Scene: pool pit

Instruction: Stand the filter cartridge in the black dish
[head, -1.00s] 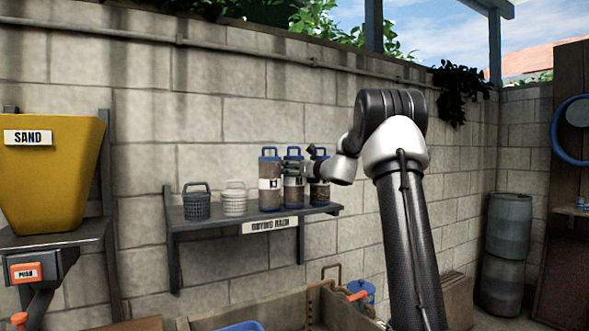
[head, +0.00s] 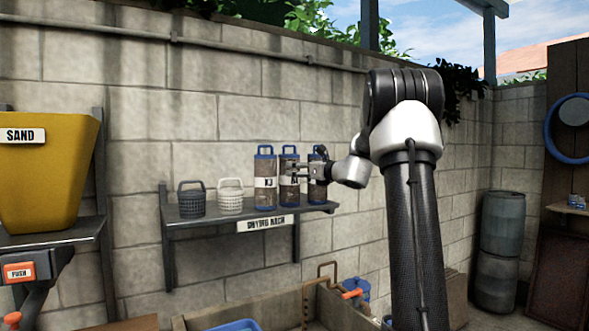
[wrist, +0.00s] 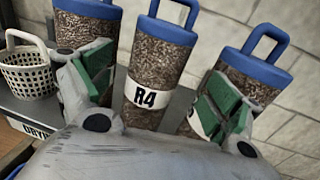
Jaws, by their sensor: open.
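Three filter cartridges, speckled brown with blue caps and blue loop handles, stand upright in a row on the wall shelf. The middle one, labelled R4 (wrist: 150,75), is in the centre of the wrist view and also shows in the head view (head: 288,197). My gripper (wrist: 155,90) is open, with its green-padded fingers spread to either side of R4; contact cannot be seen. The left cartridge (head: 265,198) and the right cartridge (wrist: 255,72) stand close beside the fingers. The right one's label is partly hidden by a finger. No black dish is visible.
The drying rack shelf (head: 180,232) also holds a dark basket (head: 192,203) and a white basket (head: 230,201) to the left. A yellow sand hopper (head: 45,175) is at far left. A planked box (head: 285,308) with pipes stands below. The block wall is close behind.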

